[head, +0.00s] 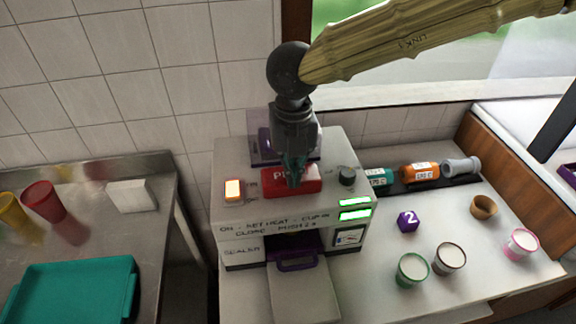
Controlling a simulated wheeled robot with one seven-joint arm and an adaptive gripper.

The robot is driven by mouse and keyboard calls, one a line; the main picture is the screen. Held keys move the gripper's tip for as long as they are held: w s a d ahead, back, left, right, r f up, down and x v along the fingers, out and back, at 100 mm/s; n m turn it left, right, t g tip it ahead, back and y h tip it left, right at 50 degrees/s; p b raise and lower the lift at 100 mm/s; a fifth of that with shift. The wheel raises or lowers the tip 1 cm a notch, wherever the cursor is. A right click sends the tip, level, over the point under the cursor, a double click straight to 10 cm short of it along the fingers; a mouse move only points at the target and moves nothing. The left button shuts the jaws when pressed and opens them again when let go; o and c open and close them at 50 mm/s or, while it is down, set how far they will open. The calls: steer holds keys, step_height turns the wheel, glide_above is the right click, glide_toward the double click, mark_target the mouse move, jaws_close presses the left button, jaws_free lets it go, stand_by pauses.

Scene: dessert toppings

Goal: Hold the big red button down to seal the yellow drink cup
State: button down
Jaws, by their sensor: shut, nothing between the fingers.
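The big red button (272,183) is on top of the white sealer machine (240,218), with part of its white lettering covered by my gripper. My gripper (296,181) is shut and empty, pointing down at the middle of the button. Its tips appear to be at the button's face; I cannot tell whether they press it down. A yellow cup (14,216) lies or leans at the far left on the metal table, partly cut off by the picture edge. No yellow cup shows inside the sealer, whose inside is mostly hidden behind its purple handle (297,264).
The sealer has a lit switch (233,190), a dark knob (347,176) and green displays (355,203). A red cup (42,199) and teal tray (75,290) are left.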

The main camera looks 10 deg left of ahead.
steer(key=shift+s+d+f, duration=0.2)
steer(key=shift+s+f, duration=0.05)
steer(key=shift+s, duration=0.15)
steer(key=shift+s+d+r+p, duration=0.25)
steer(key=shift+s+r+p, duration=0.15)
steer(key=shift+s+p, duration=0.2)
steer(key=shift+s+d+r+p, duration=0.25)
steer(key=shift+s+r+p, duration=0.15)
steer(key=shift+s, duration=0.3)
step_height(320, 180, up, 2)
steer(key=shift+p, duration=1.1)
step_height(320, 180, up, 6)
steer(key=p, duration=0.6)
steer(key=shift+s+d, duration=0.2)
steer(key=shift+s, duration=0.2)
